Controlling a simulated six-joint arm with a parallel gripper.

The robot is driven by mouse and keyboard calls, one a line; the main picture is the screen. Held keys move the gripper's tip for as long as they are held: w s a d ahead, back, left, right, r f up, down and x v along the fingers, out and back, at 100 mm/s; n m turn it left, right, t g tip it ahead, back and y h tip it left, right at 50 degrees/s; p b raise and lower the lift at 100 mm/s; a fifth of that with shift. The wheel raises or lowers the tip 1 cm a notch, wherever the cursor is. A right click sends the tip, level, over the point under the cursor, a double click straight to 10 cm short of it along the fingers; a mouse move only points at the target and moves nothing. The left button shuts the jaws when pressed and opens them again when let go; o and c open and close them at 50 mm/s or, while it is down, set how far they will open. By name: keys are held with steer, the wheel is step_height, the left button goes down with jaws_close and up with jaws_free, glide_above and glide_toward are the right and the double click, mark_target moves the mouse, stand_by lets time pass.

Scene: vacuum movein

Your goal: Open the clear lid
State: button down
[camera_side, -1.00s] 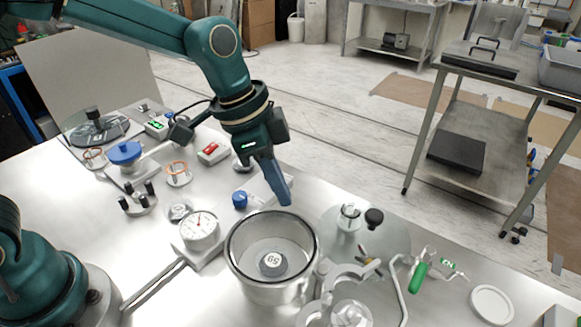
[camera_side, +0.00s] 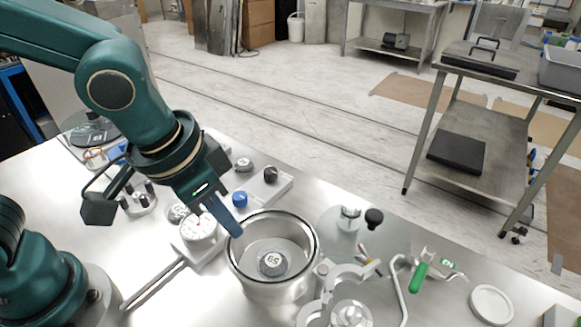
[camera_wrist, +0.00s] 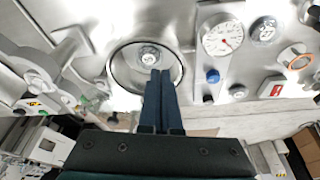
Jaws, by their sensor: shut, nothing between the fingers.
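The clear lid (camera_side: 342,240) is a see-through disc with a metal fitting and a black knob (camera_side: 374,217), to the right of the metal chamber (camera_side: 309,271) in the side view. The chamber's mouth is uncovered, and a grey puck marked with a number (camera_side: 272,263) sits inside; it also shows in the wrist view (camera_wrist: 149,55). My gripper (camera_side: 237,232) is shut and empty, its blue fingertips by the chamber's back left rim, well left of the lid. In the wrist view its fingers (camera_wrist: 160,74) overlap the chamber mouth. Contact with the rim cannot be told.
A dial gauge (camera_side: 199,226) stands left of the chamber, with a blue knob (camera_side: 240,199) behind it. A green-handled valve (camera_side: 418,277) and a clamp ring (camera_side: 350,313) stand to the right and in front. A white disc (camera_side: 492,304) lies near the right edge.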

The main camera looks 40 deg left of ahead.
steer(key=s+v, duration=0.1)
steer(key=v, duration=1)
steer(key=s+a+f+n+t, duration=0.1)
steer(key=a+f+n+t, duration=0.1)
steer(key=a+f, duration=0.4)
steer(key=shift+a+n+y, duration=0.4)
steer(key=shift+a+n, duration=0.1)
steer(key=shift+a, duration=1.2)
